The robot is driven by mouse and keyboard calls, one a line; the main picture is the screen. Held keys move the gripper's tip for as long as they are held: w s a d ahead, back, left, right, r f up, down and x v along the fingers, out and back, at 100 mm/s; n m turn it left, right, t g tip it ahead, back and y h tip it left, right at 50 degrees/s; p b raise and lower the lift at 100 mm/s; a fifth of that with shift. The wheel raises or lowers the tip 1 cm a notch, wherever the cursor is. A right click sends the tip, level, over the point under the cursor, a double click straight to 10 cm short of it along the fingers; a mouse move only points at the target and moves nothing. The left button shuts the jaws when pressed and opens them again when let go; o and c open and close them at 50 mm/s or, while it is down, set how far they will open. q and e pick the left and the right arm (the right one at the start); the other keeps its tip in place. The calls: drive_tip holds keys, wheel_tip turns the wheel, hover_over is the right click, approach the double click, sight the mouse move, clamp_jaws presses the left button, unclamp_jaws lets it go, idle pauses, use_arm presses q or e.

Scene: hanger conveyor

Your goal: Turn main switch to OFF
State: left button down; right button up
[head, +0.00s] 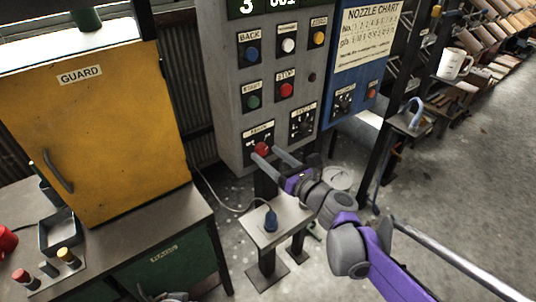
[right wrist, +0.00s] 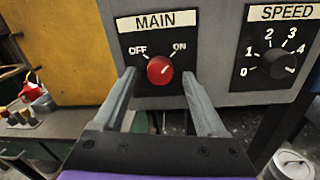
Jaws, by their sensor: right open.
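The main switch is a round red knob (right wrist: 160,70) on a black plate labelled MAIN, with OFF at upper left and ON at upper right. Its white mark appears to point to the upper right, toward ON. In the head view the red knob (head: 262,149) is low on the grey control panel (head: 228,120). My right gripper (right wrist: 158,75) is open, with one finger on each side of the knob. It also shows in the head view (head: 266,153) at the knob. I cannot tell whether the fingers touch it. My left gripper is not in view.
A SPEED dial (right wrist: 271,64) is just right of the switch. START (head: 253,102) and STOP (head: 286,90) buttons are above. A blue panel (head: 350,108) adjoins at right. A yellow guard door (head: 100,120) stands left. A small stand (head: 290,222) is below the panel.

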drive_tip(key=shift+w+a, duration=0.25)
drive_tip(key=shift+w, duration=0.15)
drive_tip(key=shift+c, duration=0.2)
clamp_jaws()
